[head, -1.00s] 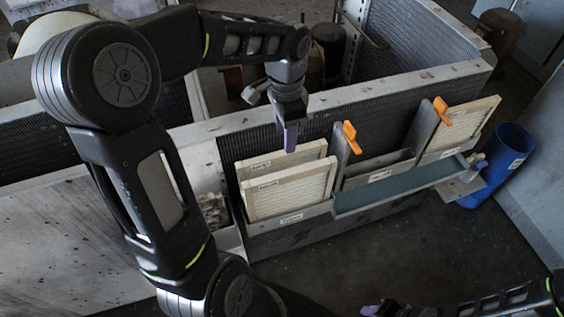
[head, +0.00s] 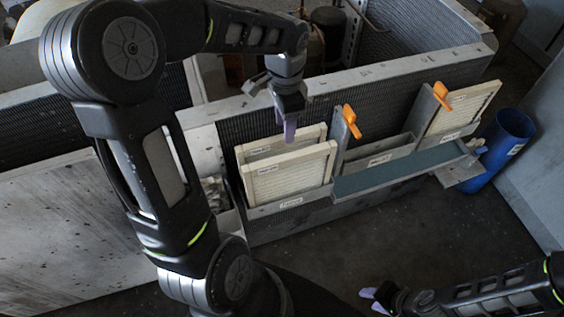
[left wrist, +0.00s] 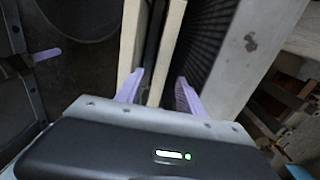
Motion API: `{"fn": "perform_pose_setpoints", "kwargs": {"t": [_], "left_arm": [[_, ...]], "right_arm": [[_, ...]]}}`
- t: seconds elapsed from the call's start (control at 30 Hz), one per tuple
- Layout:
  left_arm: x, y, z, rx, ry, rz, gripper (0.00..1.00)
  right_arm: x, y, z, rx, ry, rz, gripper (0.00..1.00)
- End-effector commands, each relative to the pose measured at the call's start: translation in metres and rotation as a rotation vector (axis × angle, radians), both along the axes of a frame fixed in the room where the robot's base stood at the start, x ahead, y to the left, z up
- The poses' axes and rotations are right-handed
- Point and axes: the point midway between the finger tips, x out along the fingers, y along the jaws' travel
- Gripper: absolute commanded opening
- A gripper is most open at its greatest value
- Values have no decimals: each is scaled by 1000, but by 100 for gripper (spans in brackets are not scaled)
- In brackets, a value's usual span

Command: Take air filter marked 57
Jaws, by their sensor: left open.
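Two cream framed air filters stand upright, one behind the other, in the left slot of a grey rack: the front filter (head: 290,174) and the rear filter (head: 255,149). Their small labels are too blurred to read a number. My left gripper (head: 289,128) is open, pointing down at the top of the rear filter. In the left wrist view, the rear filter's edge (left wrist: 167,45) lies between the two purple fingers (left wrist: 158,92), and the front filter (left wrist: 132,40) is to the left. Contact cannot be told. My right gripper (head: 374,299) is open and empty at the lower right.
Another cream filter (head: 465,108) stands in the right slot. Orange clips (head: 351,122) top the dividers. A middle slot (head: 380,160) looks empty, with a blue-green shelf (head: 400,176) before it. A blue bin (head: 500,150) stands on the floor at right. Front floor is clear.

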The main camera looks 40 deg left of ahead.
Motion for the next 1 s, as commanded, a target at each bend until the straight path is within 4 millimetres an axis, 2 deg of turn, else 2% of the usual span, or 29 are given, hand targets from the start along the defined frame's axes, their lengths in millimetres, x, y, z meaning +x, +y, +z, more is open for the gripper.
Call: {"fn": "perform_pose_setpoints", "kwargs": {"t": [0.4, 1.0], "left_arm": [[-1, 2, -49, -1, 3, 0, 45], [-1, 2, -50, 0, 1, 0, 45]], "right_arm": [[0, 0, 7, 0, 1, 0, 36], [0, 0, 7, 0, 1, 0, 36]]}}
